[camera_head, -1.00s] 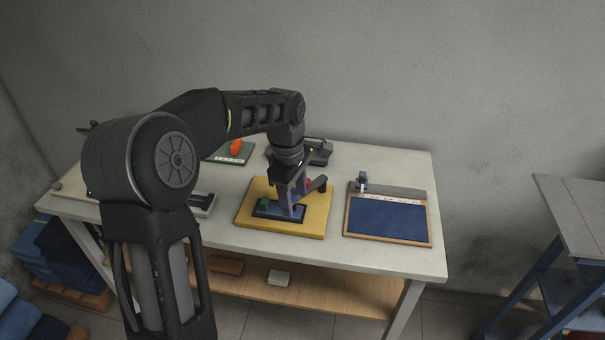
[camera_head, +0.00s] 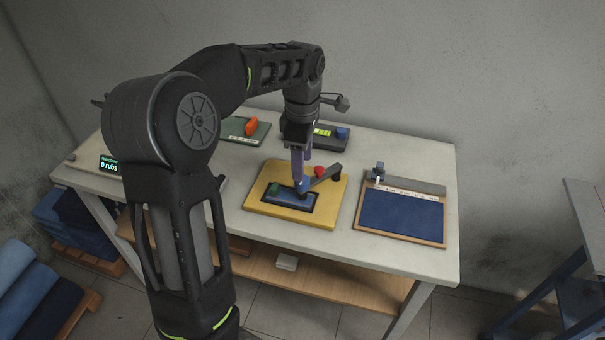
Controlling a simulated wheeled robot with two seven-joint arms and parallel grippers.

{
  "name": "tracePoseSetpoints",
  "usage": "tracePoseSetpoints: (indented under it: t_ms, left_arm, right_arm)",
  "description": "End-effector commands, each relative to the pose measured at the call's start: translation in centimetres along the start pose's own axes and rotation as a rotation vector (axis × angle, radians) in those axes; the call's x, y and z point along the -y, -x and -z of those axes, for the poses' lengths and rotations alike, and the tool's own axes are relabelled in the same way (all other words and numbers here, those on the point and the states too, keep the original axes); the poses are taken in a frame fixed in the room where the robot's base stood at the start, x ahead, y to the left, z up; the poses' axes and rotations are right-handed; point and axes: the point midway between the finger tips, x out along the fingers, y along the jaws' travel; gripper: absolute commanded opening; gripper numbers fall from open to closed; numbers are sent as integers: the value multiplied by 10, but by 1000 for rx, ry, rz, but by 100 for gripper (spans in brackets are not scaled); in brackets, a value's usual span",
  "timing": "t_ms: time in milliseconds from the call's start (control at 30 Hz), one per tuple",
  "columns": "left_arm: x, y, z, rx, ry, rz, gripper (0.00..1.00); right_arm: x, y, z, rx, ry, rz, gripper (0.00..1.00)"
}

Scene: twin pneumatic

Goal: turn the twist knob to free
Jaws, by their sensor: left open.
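A yellow board (camera_head: 262,209) lies on the white table and bears a dark inset panel with a green piece (camera_head: 274,188) at its left. A blue piece (camera_head: 303,187) shows at the panel's right, and a red knob (camera_head: 319,171) sits behind it. A dark lever (camera_head: 326,175) slants over the board's right part. I cannot tell for sure which part is the twist knob. My left gripper (camera_head: 300,178) points down with purple fingers over the blue piece. It is open, and whether it touches is unclear. My right gripper is out of view.
A framed blue pad (camera_head: 400,214) lies to the right of the board. At the back are a green plate with an orange piece (camera_head: 251,126) and a dark box with a lit display (camera_head: 322,131). A counter reading "0 rubs" (camera_head: 110,164) stands at the left.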

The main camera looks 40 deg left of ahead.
Motion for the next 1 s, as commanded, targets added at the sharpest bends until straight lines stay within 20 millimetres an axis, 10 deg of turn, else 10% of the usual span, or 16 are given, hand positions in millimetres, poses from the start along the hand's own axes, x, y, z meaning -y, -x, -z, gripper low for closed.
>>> tracePoseSetpoints:
  t_ms: [300, 667, 1000]
  left_arm:
    - [0, -45, 0, -1, 0, 2, 55]
    - [0, -52, 0, 0, -1, 0, 55]
    - [0, -52, 0, 0, -1, 0, 27]
  right_arm:
    - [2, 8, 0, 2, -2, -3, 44]
    - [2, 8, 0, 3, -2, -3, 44]
    - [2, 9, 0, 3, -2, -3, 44]
